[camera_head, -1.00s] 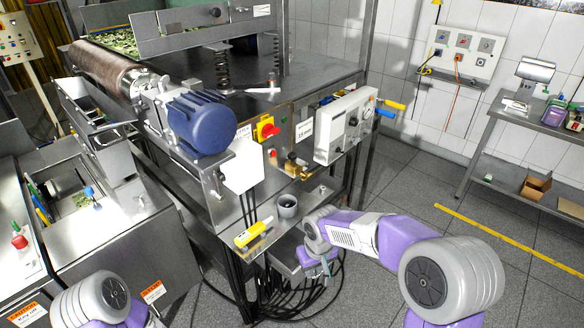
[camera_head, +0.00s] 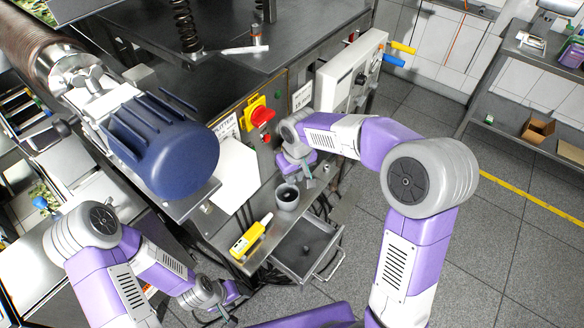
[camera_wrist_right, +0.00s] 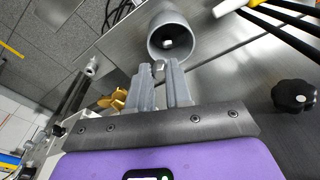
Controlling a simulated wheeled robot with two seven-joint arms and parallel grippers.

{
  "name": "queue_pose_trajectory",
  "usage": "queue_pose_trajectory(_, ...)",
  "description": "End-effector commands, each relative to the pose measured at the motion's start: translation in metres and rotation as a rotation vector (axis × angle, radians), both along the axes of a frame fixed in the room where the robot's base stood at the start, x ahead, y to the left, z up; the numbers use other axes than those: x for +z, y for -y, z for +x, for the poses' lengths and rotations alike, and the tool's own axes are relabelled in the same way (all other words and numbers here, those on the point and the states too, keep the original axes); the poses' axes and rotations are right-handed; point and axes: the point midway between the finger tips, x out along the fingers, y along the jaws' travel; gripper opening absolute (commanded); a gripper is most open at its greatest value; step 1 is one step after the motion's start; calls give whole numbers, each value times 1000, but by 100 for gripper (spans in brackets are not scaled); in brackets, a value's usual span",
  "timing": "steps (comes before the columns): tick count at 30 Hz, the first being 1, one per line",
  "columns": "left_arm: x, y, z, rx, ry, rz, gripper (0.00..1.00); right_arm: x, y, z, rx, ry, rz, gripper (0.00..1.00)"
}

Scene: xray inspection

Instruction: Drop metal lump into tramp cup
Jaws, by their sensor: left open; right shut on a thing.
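The tramp cup (camera_head: 287,197) is a small grey cup standing on the steel shelf, open side up. In the right wrist view the cup (camera_wrist_right: 153,46) lies just beyond the fingertips, with a small bright spot inside. My right gripper (camera_head: 307,180) is beside and slightly above the cup at its upper right. In its wrist view the right gripper (camera_wrist_right: 160,72) is shut on a small grey metal lump (camera_wrist_right: 158,66), mostly hidden between the tips. My left gripper (camera_head: 228,308) is open, low at the bottom, away from the cup; its fingers show only small.
A yellow device (camera_head: 250,238) lies on the shelf left of the cup. An open steel drawer (camera_head: 329,238) sticks out below. The machine front with a red-yellow switch (camera_head: 260,113) and a control box (camera_head: 345,75) rises behind. A blue motor (camera_head: 165,150) overhangs on the left.

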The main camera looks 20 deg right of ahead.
Motion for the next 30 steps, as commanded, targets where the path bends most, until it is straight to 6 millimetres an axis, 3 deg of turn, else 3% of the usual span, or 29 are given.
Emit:
queue_pose_trajectory(10,-36,0,0,0,1,0,52,-44,0,0,0,-1,0,0)
queue_pose_trajectory(21,-39,0,0,0,1,0,52,-50,0,0,0,0,0,0)
queue_pose_trajectory(22,-39,0,0,0,1,0,52,-50,0,0,0,0,0,21)
queue_pose_trajectory(27,-39,0,0,0,1,0,52,-50,0,0,0,0,0,47)
queue_pose_trajectory(30,-39,0,0,0,1,0,52,-50,0,0,0,0,0,49)
